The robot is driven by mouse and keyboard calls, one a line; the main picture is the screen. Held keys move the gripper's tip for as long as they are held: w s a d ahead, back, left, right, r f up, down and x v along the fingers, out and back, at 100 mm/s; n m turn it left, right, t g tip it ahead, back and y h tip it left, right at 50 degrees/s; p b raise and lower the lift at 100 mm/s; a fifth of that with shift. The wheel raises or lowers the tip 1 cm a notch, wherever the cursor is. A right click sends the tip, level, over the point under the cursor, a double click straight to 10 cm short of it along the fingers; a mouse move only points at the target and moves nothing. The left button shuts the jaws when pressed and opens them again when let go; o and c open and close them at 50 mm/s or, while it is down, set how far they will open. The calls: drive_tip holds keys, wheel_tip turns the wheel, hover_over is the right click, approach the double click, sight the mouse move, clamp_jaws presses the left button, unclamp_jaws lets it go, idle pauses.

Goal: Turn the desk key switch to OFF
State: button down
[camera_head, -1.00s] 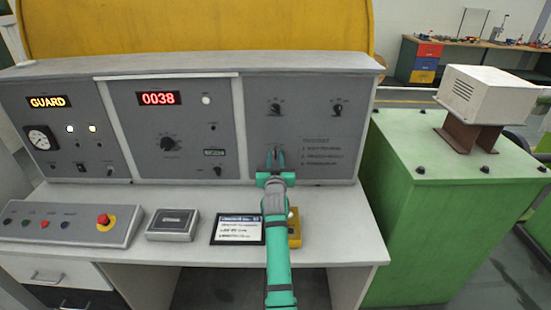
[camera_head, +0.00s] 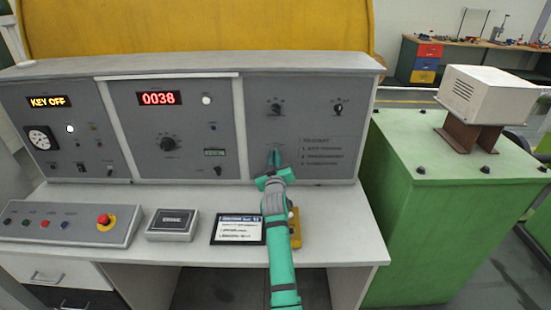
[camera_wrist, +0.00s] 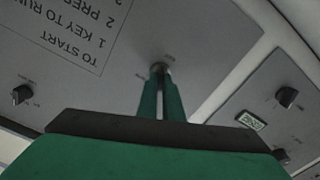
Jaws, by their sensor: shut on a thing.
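The key switch (camera_wrist: 158,67) is on the lower part of the grey right-hand desk panel (camera_head: 315,120). In the wrist view a small part of it shows between my fingertips; in the head view my fingers cover it. My green gripper (camera_head: 274,157) is shut on the key switch, also in the wrist view (camera_wrist: 160,84), and is tilted in the head view. The amber display (camera_head: 49,102) at the upper left of the desk reads KEY OFF.
Two knobs (camera_head: 276,109) (camera_head: 338,109) sit above my gripper. A red emergency button (camera_head: 104,220), a small grey box (camera_head: 172,223), a dark card (camera_head: 238,229) and a yellow thing (camera_head: 295,228) are on the desktop. A green cabinet (camera_head: 410,220) stands at the right.

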drive_tip(key=shift+f+n, duration=0.15)
drive_tip(key=shift+n, duration=2.05)
drive_tip(key=c, duration=1.9)
unclamp_jaws()
drive_tip(key=shift+a, duration=0.1)
drive_tip(key=shift+s, duration=0.1)
drive_tip(key=s, duration=1)
drive_tip(key=shift+s, duration=0.35)
